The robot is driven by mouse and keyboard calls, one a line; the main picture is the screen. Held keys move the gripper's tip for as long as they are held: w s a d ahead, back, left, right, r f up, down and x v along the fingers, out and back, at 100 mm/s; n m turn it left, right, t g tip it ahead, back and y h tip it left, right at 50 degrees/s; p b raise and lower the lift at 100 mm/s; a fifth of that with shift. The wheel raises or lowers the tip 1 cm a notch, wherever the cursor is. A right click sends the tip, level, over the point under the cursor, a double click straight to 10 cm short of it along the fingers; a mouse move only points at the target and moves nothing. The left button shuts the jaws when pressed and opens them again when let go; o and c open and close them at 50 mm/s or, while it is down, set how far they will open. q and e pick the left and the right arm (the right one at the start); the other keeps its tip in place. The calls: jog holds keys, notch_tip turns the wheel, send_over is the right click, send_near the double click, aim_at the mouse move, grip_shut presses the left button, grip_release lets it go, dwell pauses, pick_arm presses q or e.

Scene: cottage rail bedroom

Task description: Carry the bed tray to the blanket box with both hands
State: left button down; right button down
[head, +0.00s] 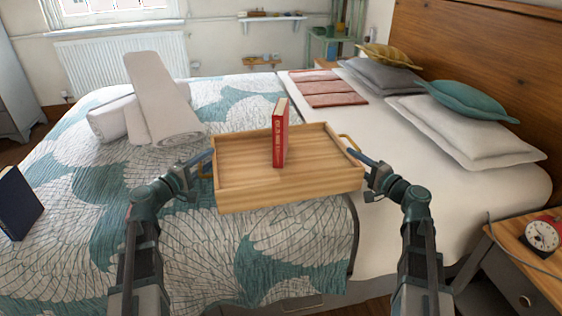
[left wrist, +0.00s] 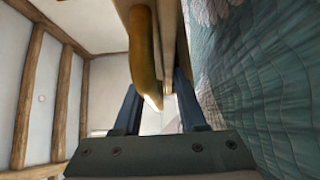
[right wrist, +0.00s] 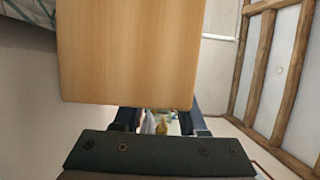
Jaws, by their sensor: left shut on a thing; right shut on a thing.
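The wooden bed tray (head: 240,191) is in the middle of the head view, over the bed and roughly level. A red book (head: 280,135) stands upright in it. My left gripper (head: 203,166) is shut on the tray's left handle, which also shows in the left wrist view (left wrist: 146,55). My right gripper (head: 364,163) is shut at the right handle (head: 349,143). In the right wrist view the tray's wood (right wrist: 125,50) fills the upper middle and hides that handle. I cannot make out the blanket box in any view.
The bed has a teal and white quilt (head: 80,180), with rolled white towels (head: 165,105) and a dark blue book (head: 17,203) on it. Pillows (head: 465,125) lie at the right.

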jog(key=shift+r+p, duration=0.9)
jog(key=shift+r, duration=0.35)
jog(key=shift+s, duration=0.1)
